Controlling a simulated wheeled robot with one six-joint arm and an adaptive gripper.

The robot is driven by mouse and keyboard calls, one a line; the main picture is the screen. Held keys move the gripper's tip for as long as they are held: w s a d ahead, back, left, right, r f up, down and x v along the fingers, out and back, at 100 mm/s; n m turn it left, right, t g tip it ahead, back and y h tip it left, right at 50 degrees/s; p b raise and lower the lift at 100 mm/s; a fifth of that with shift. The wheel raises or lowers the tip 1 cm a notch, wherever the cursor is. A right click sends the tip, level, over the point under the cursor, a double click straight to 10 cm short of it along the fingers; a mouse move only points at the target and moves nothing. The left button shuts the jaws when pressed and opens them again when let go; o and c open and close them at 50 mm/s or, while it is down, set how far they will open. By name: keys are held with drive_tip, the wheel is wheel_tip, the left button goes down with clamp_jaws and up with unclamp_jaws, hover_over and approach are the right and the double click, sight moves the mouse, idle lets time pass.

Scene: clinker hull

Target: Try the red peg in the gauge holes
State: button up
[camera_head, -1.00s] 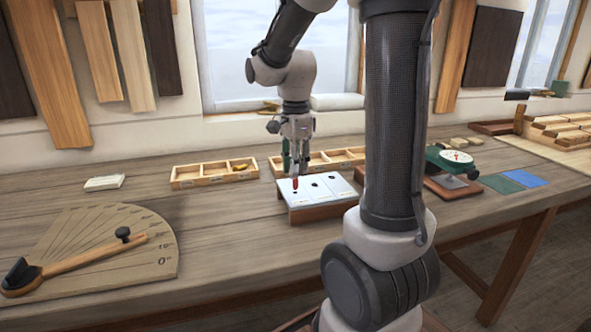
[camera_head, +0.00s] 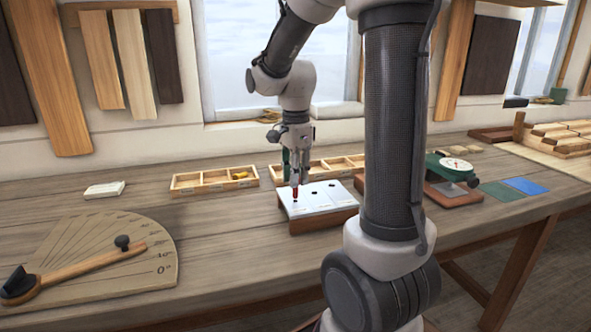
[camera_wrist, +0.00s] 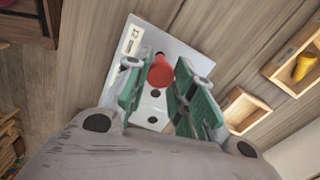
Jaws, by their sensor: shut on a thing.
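The red peg (camera_head: 295,193) is upright at the left end of the pale gauge plate (camera_head: 325,206), which rests on a brown wooden block. My gripper (camera_head: 295,178) is above it with green fingers, shut on the peg. In the wrist view the peg's round red top (camera_wrist: 160,72) shows between the two green fingers (camera_wrist: 160,80). Two dark holes show clear of the peg in the plate. The peg's lower end is at the left hole's place; I cannot tell how far it is in.
Compartment trays (camera_head: 214,182) stand behind the plate, one with a yellow piece (camera_head: 240,176). A green dial gauge (camera_head: 452,170) stands to the right. A fan-shaped angle board (camera_head: 110,250) lies at the left. A white block (camera_head: 104,189) lies behind it.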

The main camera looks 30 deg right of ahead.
drive_tip(key=shift+f, duration=0.75)
idle(0.8)
drive_tip(key=shift+r, duration=0.2)
drive_tip(key=shift+r, duration=1.55)
drive_tip(key=shift+d, duration=0.1)
drive_tip(key=d+f, duration=0.2)
drive_tip(key=d, duration=0.4)
drive_tip(key=shift+w+d, duration=0.35)
drive_tip(key=shift+d, duration=0.05)
drive_tip(key=shift+f, duration=1.65)
